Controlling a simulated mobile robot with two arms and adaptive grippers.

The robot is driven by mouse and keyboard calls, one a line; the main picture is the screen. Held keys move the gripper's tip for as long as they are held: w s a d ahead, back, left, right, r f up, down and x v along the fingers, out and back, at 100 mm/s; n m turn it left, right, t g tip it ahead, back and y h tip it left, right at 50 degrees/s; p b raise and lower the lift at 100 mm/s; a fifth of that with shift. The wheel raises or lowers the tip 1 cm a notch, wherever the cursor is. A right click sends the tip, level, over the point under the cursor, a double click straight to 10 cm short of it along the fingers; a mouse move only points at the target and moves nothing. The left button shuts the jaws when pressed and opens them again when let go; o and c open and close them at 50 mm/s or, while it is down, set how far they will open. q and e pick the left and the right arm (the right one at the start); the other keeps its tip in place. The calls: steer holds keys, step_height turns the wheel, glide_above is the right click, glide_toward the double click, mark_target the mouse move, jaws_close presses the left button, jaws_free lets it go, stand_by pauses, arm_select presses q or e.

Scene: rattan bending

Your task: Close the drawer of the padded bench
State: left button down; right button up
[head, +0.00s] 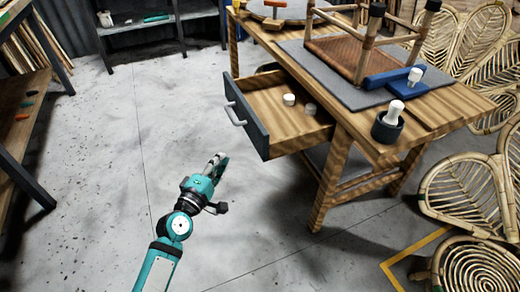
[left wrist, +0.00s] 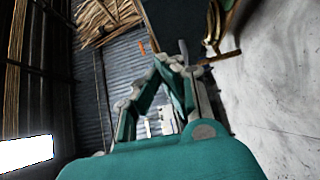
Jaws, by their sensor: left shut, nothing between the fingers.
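The wooden bench (head: 455,104) with a grey pad (head: 318,69) on top stands at the right in the head view. Its drawer (head: 268,97) is pulled out toward the left, with a dark grey front (head: 246,118) and a light bar handle (head: 233,113). A white round item (head: 289,99) and a greyish one (head: 310,109) lie inside it. My left gripper (head: 220,160) is shut and empty, below and left of the drawer front in the picture, apart from it. Its closed fingers also show in the left wrist view (left wrist: 168,62). My right gripper is not in view.
An upturned wooden stool (head: 345,50) and a blue tool (head: 392,78) lie on the pad. A dark cup (head: 387,128) stands near the bench edge. Rattan chairs (head: 465,190) crowd the right. A workbench (head: 22,110) stands left. The floor (head: 110,170) between is clear.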

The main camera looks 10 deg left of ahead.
arm_select(q)
glide_toward(255, 123)
steer(key=w+a, duration=0.2)
steer(key=a, duration=0.1)
steer(key=w+d, duration=0.1)
steer(key=d, duration=0.1)
steer(key=w+d+b, duration=0.1)
steer(key=w, duration=0.1)
steer(key=shift+d+f, duration=0.1)
steer(key=shift+d, duration=0.3)
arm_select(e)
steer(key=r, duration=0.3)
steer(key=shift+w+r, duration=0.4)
